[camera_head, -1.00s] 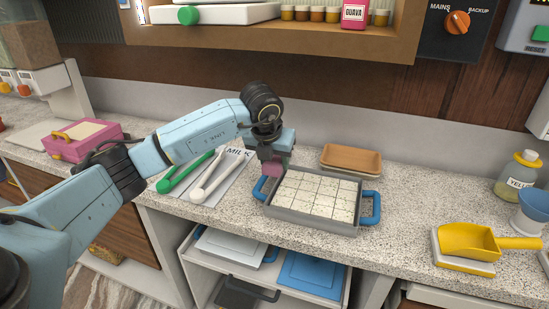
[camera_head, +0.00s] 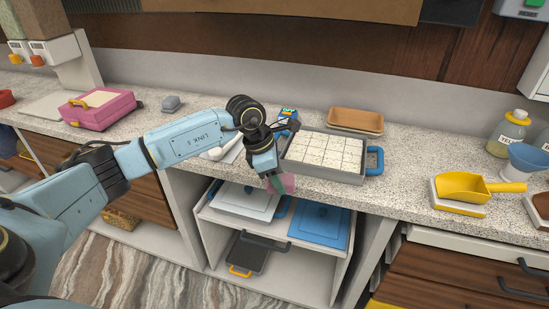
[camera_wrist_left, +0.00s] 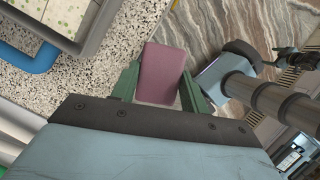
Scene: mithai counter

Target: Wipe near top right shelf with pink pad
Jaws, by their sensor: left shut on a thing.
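My left gripper (camera_head: 276,184) is shut on the pink pad (camera_head: 288,184), just in front of the counter's front edge and above the open shelf unit. In the left wrist view the pad (camera_wrist_left: 160,73) sits between the two green fingers, with the counter edge and the floor beyond it. The shelf unit's top shelf (camera_head: 232,220) is below the gripper. It holds a white lidded container (camera_head: 246,201) on the left and a blue lidded container (camera_head: 319,224) on the right.
A grey tray (camera_head: 322,172) of white sweets with blue handles stands on the counter close behind the gripper. A yellow scoop (camera_head: 465,187) lies to the right, and a pink box (camera_head: 98,108) at the left. A dark pan (camera_head: 249,255) is on the lower shelf.

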